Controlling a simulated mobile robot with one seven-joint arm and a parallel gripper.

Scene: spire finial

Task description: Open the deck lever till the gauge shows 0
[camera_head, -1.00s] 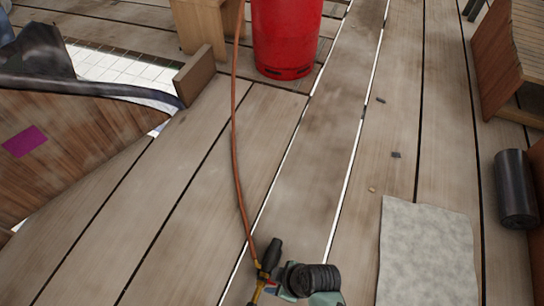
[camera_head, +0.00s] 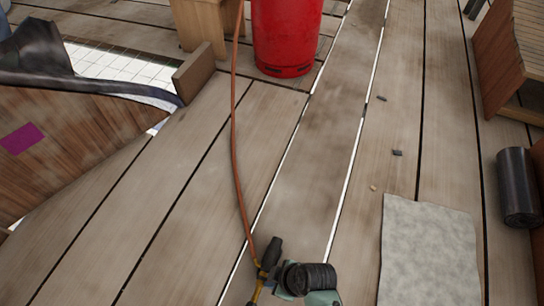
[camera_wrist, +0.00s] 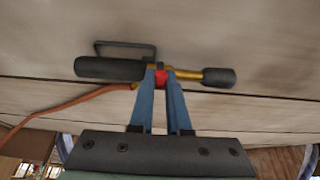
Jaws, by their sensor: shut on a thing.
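My gripper shows in the wrist view (camera_wrist: 160,80), its two blue fingers shut on the middle of a gas torch, around a red part. The torch has a black handle (camera_wrist: 110,69), a brass tube and a dark nozzle end (camera_wrist: 219,77). In the head view the torch (camera_head: 269,258) is at the bottom edge, with an orange hose (camera_head: 235,140) running from it up past the red gas cylinder. My gripper's fingers are hard to make out there. I cannot identify a deck lever or a gauge in either view.
The red cylinder (camera_head: 286,35) stands on the plank deck at the top. A grey mat (camera_head: 428,250) and a black roll (camera_head: 518,188) lie at right. A wooden slope with a purple patch (camera_head: 22,138) is at left. The middle planks are mostly clear.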

